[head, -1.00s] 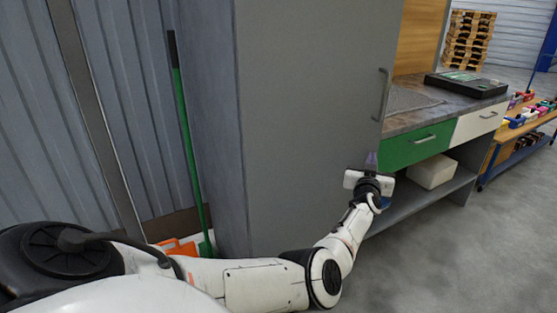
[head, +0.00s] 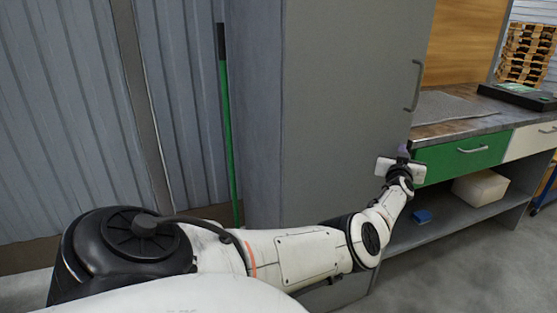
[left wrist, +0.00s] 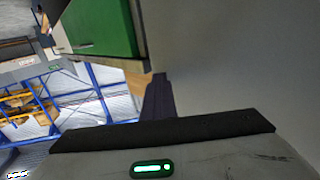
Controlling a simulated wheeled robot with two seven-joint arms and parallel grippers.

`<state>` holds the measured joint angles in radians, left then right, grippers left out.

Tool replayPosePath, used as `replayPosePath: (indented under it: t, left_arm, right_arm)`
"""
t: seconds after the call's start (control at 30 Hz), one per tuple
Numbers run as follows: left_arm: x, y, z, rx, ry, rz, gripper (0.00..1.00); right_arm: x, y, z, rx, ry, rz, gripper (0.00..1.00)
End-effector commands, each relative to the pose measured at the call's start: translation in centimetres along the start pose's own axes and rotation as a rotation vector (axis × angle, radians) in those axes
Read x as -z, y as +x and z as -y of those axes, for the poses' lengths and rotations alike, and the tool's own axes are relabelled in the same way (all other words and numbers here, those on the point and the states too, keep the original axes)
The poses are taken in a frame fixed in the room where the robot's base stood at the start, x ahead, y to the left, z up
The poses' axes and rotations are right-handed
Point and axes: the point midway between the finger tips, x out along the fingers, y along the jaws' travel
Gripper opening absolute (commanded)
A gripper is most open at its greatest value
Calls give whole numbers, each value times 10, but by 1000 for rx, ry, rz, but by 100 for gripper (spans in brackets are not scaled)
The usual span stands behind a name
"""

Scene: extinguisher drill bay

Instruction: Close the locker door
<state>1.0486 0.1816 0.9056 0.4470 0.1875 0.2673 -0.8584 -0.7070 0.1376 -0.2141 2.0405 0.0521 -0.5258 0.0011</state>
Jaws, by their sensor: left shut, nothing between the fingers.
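The tall grey locker shows its door (head: 345,115) as a broad flat panel in the head view, with a bar handle (head: 416,86) near its right edge. I cannot tell whether the door is flush with the locker frame or slightly ajar. My left gripper (head: 404,152) is shut and empty at the door's right edge, below the handle. Whether it touches the door is unclear. In the left wrist view the shut fingers (left wrist: 157,98) show beside a plain grey surface (left wrist: 225,60), which looks like the door. My right gripper is out of view.
Right of the locker is a workbench with a green drawer (head: 465,155), a lower shelf holding a pale box (head: 481,188) and a small blue item (head: 421,216). A green-handled pole (head: 227,140) leans left of the locker. Floor at lower right is clear.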

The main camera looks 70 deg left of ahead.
Motion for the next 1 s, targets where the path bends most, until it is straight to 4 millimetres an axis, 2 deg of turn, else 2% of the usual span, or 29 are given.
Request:
replayPosePath:
  t: [0.03,0.27,0.5,0.6,0.8,1.0]
  left_arm:
    - [10,4,10,16,-1,-16,0]
    - [16,-3,1,14,0,-17,0]
    - [14,-35,-31,1,1,-7,0]
    - [10,-55,-52,1,-2,-6,0]
    - [6,-84,-80,0,-2,-5,0]
    - [4,-100,-95,2,0,-5,0]
  right_arm:
    - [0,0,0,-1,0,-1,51]
    - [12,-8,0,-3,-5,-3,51]
    - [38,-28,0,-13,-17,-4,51]
    - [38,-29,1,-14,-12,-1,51]
    - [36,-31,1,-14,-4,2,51]
    - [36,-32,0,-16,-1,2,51]
